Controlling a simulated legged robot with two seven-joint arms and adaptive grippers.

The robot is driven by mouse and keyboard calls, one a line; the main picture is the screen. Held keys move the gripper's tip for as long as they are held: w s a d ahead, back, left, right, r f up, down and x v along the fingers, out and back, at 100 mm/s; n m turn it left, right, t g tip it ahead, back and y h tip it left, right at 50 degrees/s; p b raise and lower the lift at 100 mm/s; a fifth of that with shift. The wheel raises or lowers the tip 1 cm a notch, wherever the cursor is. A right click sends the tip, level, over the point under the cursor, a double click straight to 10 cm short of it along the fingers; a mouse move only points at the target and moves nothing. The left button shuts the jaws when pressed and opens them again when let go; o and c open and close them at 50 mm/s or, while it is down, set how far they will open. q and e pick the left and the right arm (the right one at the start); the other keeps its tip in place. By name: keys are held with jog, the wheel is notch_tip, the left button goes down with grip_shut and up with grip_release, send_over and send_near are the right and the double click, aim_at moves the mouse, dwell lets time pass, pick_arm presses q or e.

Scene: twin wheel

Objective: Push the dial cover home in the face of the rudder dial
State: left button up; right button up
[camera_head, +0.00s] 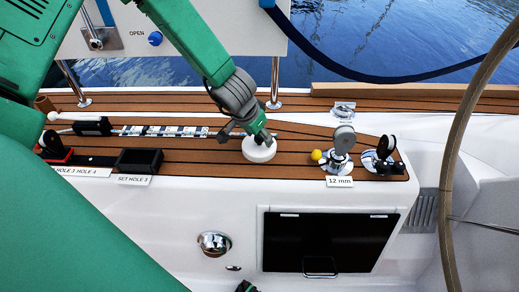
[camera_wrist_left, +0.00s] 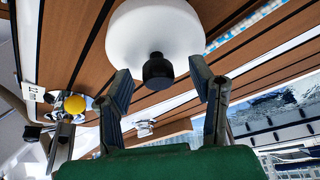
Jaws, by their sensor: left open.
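A white round disc (camera_head: 259,151) with a black knob (camera_wrist_left: 158,71) lies on the teak-striped deck; it looks like the dial cover. In the left wrist view the white disc (camera_wrist_left: 150,30) fills the top middle. My left gripper (camera_head: 250,136) is right at the disc in the head view. In the wrist view its two fingers (camera_wrist_left: 161,80) are apart, one on each side of the knob, with gaps visible. I cannot make out a separate rudder dial face. A small dark and green part (camera_head: 245,287) at the bottom edge may be my right gripper; its fingers are hidden.
A winch-like fitting (camera_head: 341,150) with a yellow ball (camera_head: 316,155) stands right of the disc, behind a "12 mm" label (camera_head: 339,182). A black box (camera_head: 139,161) and a tool row lie left. A wheel rim (camera_head: 452,170) crosses the right side. Deck beside the disc is clear.

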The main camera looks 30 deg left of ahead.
pick_arm(q)
jog(key=shift+w+f, duration=0.1)
jog(key=shift+f, duration=0.2)
jog(key=shift+r, duration=0.1)
grip_shut()
jog(key=shift+r, duration=0.1)
notch_tip(320, 180, up, 10)
jog(key=p, duration=0.6)
